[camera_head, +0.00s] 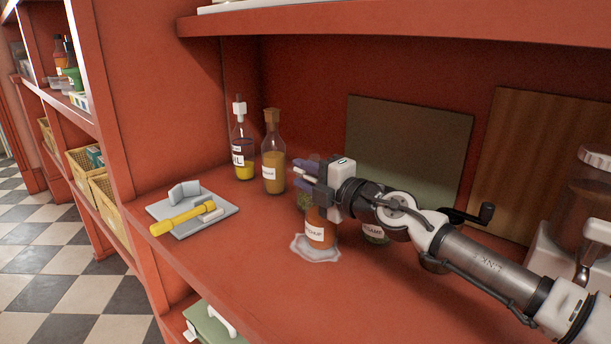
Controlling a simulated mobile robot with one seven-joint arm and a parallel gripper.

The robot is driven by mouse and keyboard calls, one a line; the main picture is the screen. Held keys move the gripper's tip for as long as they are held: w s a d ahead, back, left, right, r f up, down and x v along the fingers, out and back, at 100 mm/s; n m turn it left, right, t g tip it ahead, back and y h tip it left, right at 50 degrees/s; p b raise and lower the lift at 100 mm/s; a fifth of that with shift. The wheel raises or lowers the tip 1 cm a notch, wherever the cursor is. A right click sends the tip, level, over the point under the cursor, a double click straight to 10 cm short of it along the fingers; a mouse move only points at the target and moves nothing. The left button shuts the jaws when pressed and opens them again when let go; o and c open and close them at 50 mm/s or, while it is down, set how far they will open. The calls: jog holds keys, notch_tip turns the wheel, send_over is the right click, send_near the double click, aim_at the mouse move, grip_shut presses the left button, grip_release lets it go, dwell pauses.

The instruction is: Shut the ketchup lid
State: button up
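The ketchup bottle (319,231) is an orange-red container with a white label, standing upright on a pale, irregular patch or saucer (302,250) on the red shelf. My gripper (312,172) is at the top of the bottle, reaching in from the right. Its body covers much of the bottle's upper part. The lid is hidden or too small to make out, so I cannot tell how far open it is.
A jar with a green label (375,232) stands just right of the ketchup, under my arm. An oil bottle (242,150) and a sauce bottle (273,160) stand behind left. A grey board (222,222) with a yellow-handled tool (180,217) lies left. The front shelf is clear.

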jog(key=b+v, duration=0.3)
jog(key=v, duration=1)
jog(key=shift+s+d, duration=0.25)
jog(key=shift+d, duration=0.05)
